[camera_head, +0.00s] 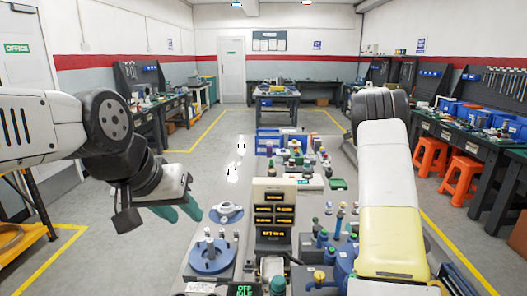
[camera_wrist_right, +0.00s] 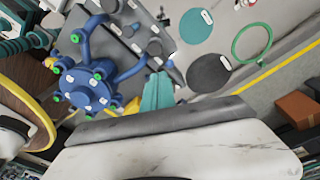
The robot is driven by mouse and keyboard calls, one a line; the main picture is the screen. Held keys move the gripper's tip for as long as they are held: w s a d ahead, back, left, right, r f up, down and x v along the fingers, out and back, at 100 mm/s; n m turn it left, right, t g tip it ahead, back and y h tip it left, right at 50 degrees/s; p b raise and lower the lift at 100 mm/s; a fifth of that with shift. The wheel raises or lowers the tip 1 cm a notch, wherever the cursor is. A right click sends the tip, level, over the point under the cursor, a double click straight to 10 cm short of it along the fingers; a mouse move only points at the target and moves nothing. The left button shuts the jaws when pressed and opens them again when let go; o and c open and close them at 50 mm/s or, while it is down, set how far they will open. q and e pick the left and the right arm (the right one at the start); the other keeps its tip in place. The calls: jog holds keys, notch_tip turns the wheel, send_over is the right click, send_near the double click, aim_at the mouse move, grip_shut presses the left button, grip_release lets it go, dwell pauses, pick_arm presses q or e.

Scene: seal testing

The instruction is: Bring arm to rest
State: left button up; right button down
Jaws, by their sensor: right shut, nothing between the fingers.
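My left arm comes in from the left in the head view, and its gripper (camera_head: 190,220) hangs over the floor just left of the bench. Its teal fingers stand apart and hold nothing that I can see. My right arm (camera_head: 385,200) reaches forward over the right side of the bench; its gripper is hidden in the head view. In the right wrist view, the teal fingers of my right gripper (camera_wrist_right: 156,103) are together and empty. They are to the right of a blue manifold (camera_wrist_right: 88,86) with green caps and appear apart from it.
A round blue fixture (camera_head: 210,258) and a white flanged part (camera_head: 226,212) stand on the bench's left side. A display tower (camera_head: 273,220) rises in the middle. Orange stools (camera_head: 430,157) stand by the right workbench. The floor (camera_head: 170,260) left of the bench is clear.

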jog(key=s+a+r+n+t+y, duration=0.2)
jog(key=s+a+r+n+t, duration=0.2)
jog(key=s+a+r+n, duration=1)
jog(key=s+a+n+t, duration=0.1)
jog(key=s+a+n, duration=0.2)
jog(key=s, duration=0.4)
jog(key=s+a+n+t, duration=0.1)
jog(key=s+a+n, duration=0.2)
jog(key=s, duration=0.4)
jog(key=s+a+n+t+y, duration=0.1)
jog(key=s+a+n, duration=0.3)
jog(key=s, duration=0.3)
jog(key=shift+f+n, duration=0.4)
jog(key=shift+n, duration=0.3)
jog(key=shift+w+d, duration=0.1)
